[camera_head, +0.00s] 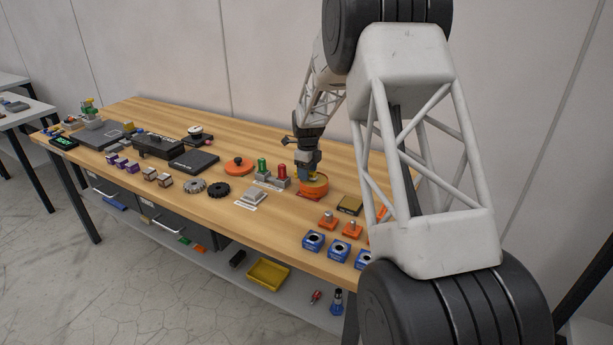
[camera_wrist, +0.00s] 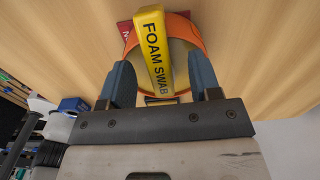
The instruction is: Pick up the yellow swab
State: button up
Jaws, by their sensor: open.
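The yellow swab (camera_wrist: 152,45), lettered "FOAM SWAB", stands out of a round orange holder (camera_wrist: 188,32) in the wrist view. My gripper (camera_wrist: 165,82) is open, with one blue finger on each side of the swab and a gap beside it. The fingers reach to about the holder's rim; whether either touches the rim I cannot tell. In the head view my gripper (camera_head: 309,172) is right above the orange holder (camera_head: 313,190) on the wooden bench (camera_head: 215,215). The swab is mostly hidden there by the gripper.
Close to the left stand red (camera_head: 282,170) and green (camera_head: 262,165) capped items and an orange disc (camera_head: 239,167). Orange blocks with knobs (camera_head: 328,219) and blue boxes (camera_head: 313,241) sit at the front right. A small dark-and-gold box (camera_head: 349,205) is right of the holder. The bench behind is clear.

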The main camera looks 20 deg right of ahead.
jog(key=shift+c, duration=0.3)
jog(key=c, duration=1)
jog(key=shift+r, duration=0.1)
grip_shut()
jog(key=shift+r, duration=0.75)
notch_tip(320, 180, up, 2)
jog(key=shift+r, duration=0.1)
jog(key=s+a+r, duration=0.1)
jog(key=s, duration=1.4)
jog(key=shift+s+a, duration=0.4)
